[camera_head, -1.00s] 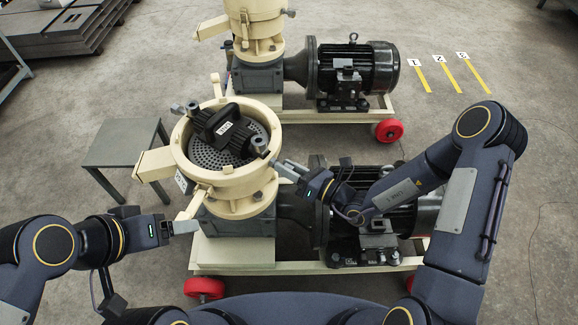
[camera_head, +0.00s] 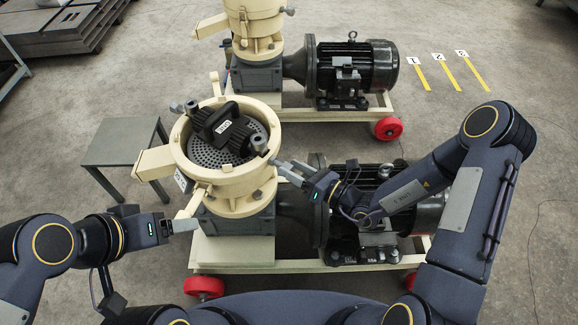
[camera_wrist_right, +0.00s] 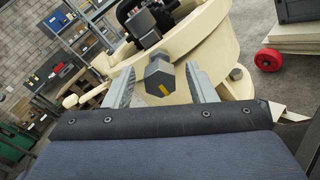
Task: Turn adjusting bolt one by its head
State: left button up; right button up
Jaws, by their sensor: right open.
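A grey hex bolt head (camera_wrist_right: 159,78) with a yellow mark stands out from the outside of the cream pan wall (camera_wrist_right: 213,38) in the right wrist view. My right gripper (camera_wrist_right: 163,92) is open, with one finger on each side of the head. Small gaps seem to show between head and fingers. In the head view, my right gripper (camera_head: 281,168) is at the right side of the round pan (camera_head: 225,180), and the bolt head is hard to make out there. My left gripper (camera_head: 185,226) is left of the mill's base; its finger opening is unclear.
A black roller assembly (camera_head: 222,128) sits in the pan over a perforated die (camera_head: 205,156). A black motor (camera_head: 400,215) lies below my right arm. A grey table (camera_head: 120,142) stands left, and a second mill (camera_head: 256,50) stands behind. Open floor lies at right.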

jog(key=v, duration=0.6)
dwell(0.3)
jog(key=s+r+n+g+p, duration=0.3)
jog(key=s+r+n+g, duration=0.25)
jog(key=r+n, duration=0.35)
jog(key=s+r+n+g+p, duration=0.35)
jog(key=s+r+n, duration=0.25)
jog(key=r+n, duration=0.3)
jog(key=s+d+r+n+t+h+p, duration=0.2)
jog(key=s+d+r+n+h, duration=0.2)
jog(key=d+n+h, duration=0.1)
jog(key=s+d+r+n+t+h+p, duration=0.2)
jog(key=s+d+r+n+h+p, duration=0.1)
jog(key=d+n+h, duration=0.3)
jog(key=shift+s+d+r, duration=0.4)
jog(key=shift+d+r, duration=0.5)
jog(key=shift+d, duration=0.2)
dwell(0.5)
